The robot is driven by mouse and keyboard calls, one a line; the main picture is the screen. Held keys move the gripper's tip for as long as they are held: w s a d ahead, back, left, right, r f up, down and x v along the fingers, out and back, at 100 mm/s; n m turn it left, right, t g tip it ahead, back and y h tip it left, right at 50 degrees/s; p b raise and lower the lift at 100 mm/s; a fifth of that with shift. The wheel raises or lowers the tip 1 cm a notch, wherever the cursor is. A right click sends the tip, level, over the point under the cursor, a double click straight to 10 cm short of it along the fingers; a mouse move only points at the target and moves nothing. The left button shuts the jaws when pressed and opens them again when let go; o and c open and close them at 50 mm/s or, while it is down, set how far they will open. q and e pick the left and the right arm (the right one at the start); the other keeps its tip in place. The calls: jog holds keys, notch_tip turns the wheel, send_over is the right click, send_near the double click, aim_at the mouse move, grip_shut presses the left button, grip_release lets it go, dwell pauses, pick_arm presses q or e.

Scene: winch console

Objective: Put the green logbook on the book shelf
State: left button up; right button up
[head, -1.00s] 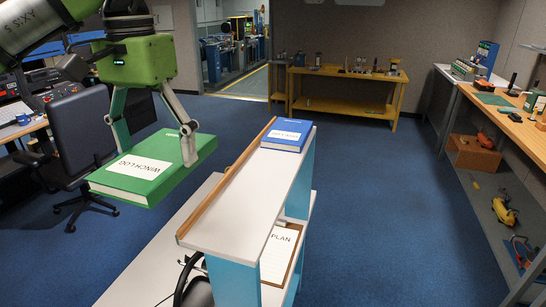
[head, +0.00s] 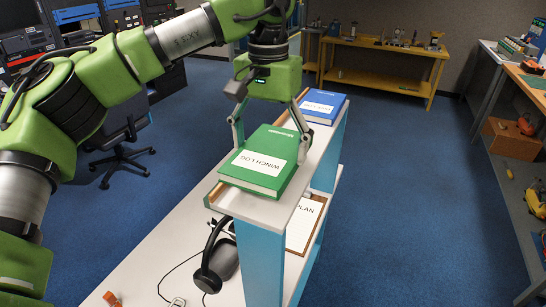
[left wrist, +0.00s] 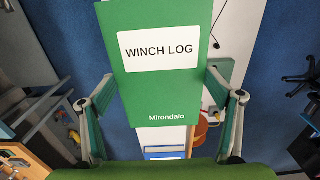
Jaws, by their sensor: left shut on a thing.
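The green logbook (head: 258,172), with a white "WINCH LOG" label, lies flat over the near end of the book shelf's white top (head: 252,206). I cannot tell whether it touches the top or hangs just above it. My left gripper (head: 271,143) comes from above, its fingers on opposite sides of the logbook and shut on it. In the left wrist view the logbook (left wrist: 160,90) lies between the two fingers, its label facing the camera. My right gripper is in no view.
A blue book (head: 320,105) lies at the shelf top's far end. A clipboard marked "PLAN" (head: 302,225) is on the level below. A black headset (head: 213,265) is on the white desk left of the shelf. Blue floor is open on the right.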

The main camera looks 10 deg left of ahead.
aim_at(274, 151)
pick_arm(q)
jog(key=f, duration=0.2)
jog(key=d+f, duration=0.1)
jog(key=shift+w+f+p, duration=0.3)
jog(key=shift+w+f, duration=0.05)
jog(key=shift+f, duration=0.15)
jog(key=shift+s+a, duration=0.1)
jog(key=shift+a, duration=0.05)
jog(key=shift+f, duration=0.15)
jog(key=o, duration=1.5)
